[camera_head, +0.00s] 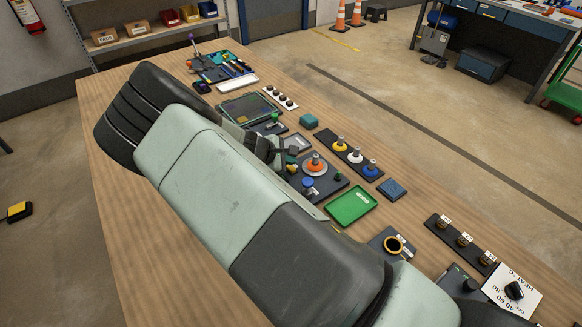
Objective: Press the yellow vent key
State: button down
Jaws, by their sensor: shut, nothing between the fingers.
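A small yellow key (292,168) shows at the left side of a dark panel (333,194), partly hidden by my arm. The same panel carries an orange round part (315,165) with a metal post, and a blue key (308,183). My gripper (290,151) is shut and empty, just above and left of the panel in the picture. Its tips appear close to the yellow key; I cannot tell whether they touch it. My forearm covers the panel's left surroundings.
A black strip (323,136) with yellow, white and blue parts on posts lies right of the panel. A green tray (350,204), a blue block (392,189) and a teal block (309,121) lie nearby. The wooden table (135,260) is bare at left.

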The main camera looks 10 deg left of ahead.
aim_at(289, 171)
jog(key=shift+f, duration=0.3)
jog(key=shift+f, duration=0.5)
dwell(0.6)
jog(key=shift+r, duration=0.95)
jog(key=shift+r, duration=2.5)
